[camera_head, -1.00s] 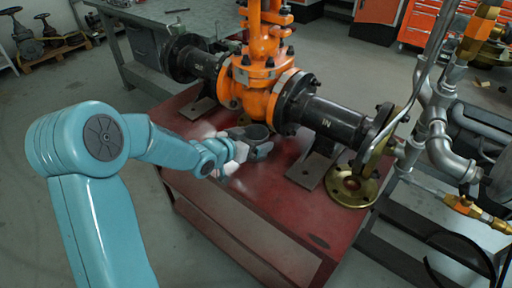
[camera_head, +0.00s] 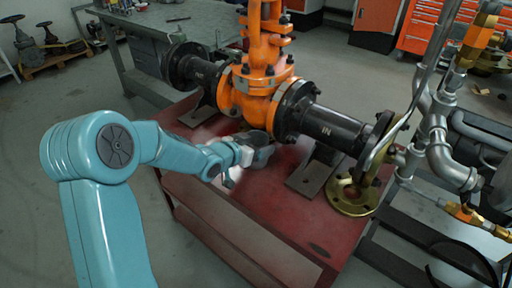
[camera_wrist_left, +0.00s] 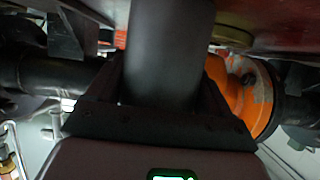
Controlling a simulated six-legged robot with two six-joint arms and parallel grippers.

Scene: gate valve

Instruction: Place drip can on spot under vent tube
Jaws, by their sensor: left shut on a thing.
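My left gripper (camera_head: 258,152) is shut on the drip can (camera_head: 254,138), a dark grey round can. It holds the can over the red bench top (camera_head: 240,196), in front of the orange gate valve (camera_head: 262,92). In the left wrist view the can (camera_wrist_left: 168,50) stands as a dark cylinder between the two fingers (camera_wrist_left: 165,92). The gripper hides part of the can in the head view, and I cannot tell whether its base touches the bench. I cannot clearly pick out the vent tube. A dark oval patch (camera_head: 319,248) lies near the bench's front edge. My right gripper is out of view.
A black flanged pipe (camera_head: 335,128) runs right from the valve, above a steel support plate (camera_head: 315,175). A brass flange (camera_head: 352,196) and silver piping (camera_head: 438,135) stand at the right. The front of the bench top is clear.

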